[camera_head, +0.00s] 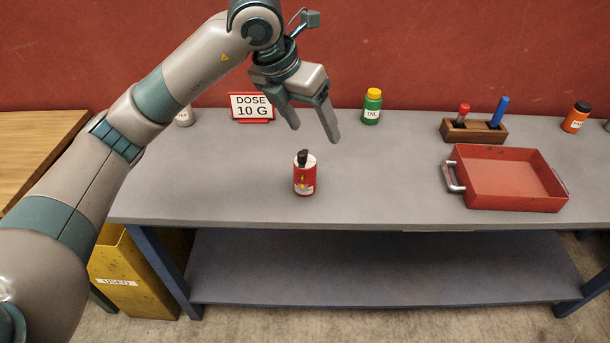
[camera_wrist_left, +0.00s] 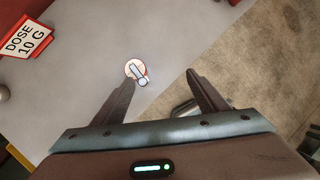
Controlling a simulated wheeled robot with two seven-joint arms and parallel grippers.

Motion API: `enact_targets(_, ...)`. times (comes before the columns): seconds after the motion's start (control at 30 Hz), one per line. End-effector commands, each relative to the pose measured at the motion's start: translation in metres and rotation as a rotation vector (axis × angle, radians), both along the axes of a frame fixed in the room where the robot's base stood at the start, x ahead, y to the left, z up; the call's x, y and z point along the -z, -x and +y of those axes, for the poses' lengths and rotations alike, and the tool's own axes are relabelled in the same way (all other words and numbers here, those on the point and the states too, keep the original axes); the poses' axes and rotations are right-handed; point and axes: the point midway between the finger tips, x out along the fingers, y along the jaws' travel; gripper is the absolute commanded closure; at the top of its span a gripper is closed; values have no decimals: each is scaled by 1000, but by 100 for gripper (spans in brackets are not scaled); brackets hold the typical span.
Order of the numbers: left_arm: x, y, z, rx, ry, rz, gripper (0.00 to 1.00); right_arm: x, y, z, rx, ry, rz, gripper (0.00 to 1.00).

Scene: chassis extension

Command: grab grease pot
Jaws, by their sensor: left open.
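The grease pot (camera_head: 304,178) is a small red can with a pale lid and a dark piece sticking up from its top. It stands upright on the grey workbench (camera_head: 230,190), left of the bench's middle. My left gripper (camera_head: 316,136) is open and empty, above the bench and the pot, fingers pointing down. In the left wrist view the pot (camera_wrist_left: 135,70) shows from above, beyond the tips of the open fingers (camera_wrist_left: 162,80) and a little left of midway between them. It is not between the fingers. My right gripper is not in view.
A "DOSE 10 G" sign (camera_head: 252,107) and a green oil bottle (camera_head: 372,106) stand behind. At right are a red tray (camera_head: 560,200), a wooden holder (camera_head: 474,132) with two upright items, and an orange bottle (camera_head: 575,119). A yellow "USED" bin (camera_head: 135,290) stands below left. Bench around the pot is clear.

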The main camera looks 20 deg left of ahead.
Motion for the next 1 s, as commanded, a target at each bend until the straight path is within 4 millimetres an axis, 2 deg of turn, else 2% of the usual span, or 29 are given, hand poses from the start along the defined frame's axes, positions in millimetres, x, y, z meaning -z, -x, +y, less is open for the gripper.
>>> enact_targets(0.03, -7, -5, 14, -38, -44, -14, 33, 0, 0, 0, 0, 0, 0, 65)
enact_targets(0.1, -12, -9, 28, -76, -87, -22, 33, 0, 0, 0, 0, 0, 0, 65)
enact_targets(0.2, -15, -11, 37, -102, -115, -29, 33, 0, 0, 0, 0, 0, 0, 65)
enact_targets(0.57, -15, -11, 37, -104, -117, -27, 33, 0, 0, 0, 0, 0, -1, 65)
enact_targets(0.77, -1, -16, 36, -104, -116, -23, 33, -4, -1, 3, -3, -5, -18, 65)
enact_targets(1.0, 35, -29, 32, -102, -117, -21, 33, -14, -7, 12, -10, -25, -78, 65)
